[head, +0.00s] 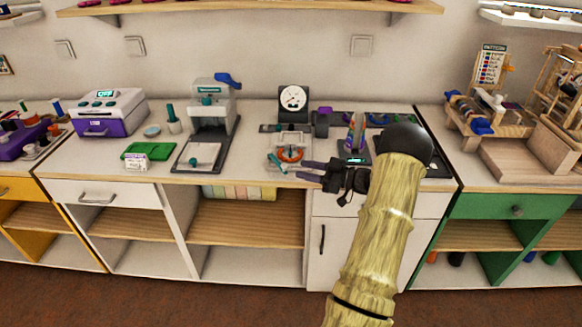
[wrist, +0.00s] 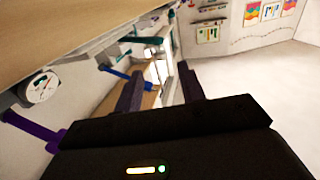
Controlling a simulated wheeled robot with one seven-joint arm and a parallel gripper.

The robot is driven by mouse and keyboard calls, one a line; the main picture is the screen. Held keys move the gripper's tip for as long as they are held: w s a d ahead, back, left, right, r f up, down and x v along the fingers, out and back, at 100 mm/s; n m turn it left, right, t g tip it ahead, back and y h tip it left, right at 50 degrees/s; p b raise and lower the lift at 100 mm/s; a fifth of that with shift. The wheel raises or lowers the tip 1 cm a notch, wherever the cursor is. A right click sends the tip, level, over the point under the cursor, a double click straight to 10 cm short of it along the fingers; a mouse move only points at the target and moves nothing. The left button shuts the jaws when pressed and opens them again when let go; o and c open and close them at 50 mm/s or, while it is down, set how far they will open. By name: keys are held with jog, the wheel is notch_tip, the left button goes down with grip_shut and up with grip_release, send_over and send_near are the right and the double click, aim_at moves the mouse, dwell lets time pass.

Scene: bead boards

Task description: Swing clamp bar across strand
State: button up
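A tester with a round white dial gauge (head: 293,97) stands on the white counter. Its low base (head: 290,158) carries an orange ring (head: 290,155), and a small teal bar (head: 275,163) lies at the ring's left front. I take this teal bar to be the clamp bar; no strand can be made out. My gripper (head: 300,171) points left in front of the base, fingers apart with nothing between them. Contact with the bar cannot be told. In the wrist view the fingers (wrist: 160,90) are also spread, and the dial gauge (wrist: 38,88) shows at the left.
A purple-topped post (head: 323,121) stands right of the gauge. A press with a blue lever (head: 228,80) and a green tray (head: 148,151) stand to the left. A rainbow-coloured piece (head: 357,132) is close to my arm. Wooden racks (head: 490,115) stand at the right.

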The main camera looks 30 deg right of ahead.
jog(key=v, duration=0.8)
jog(key=shift+s, duration=0.1)
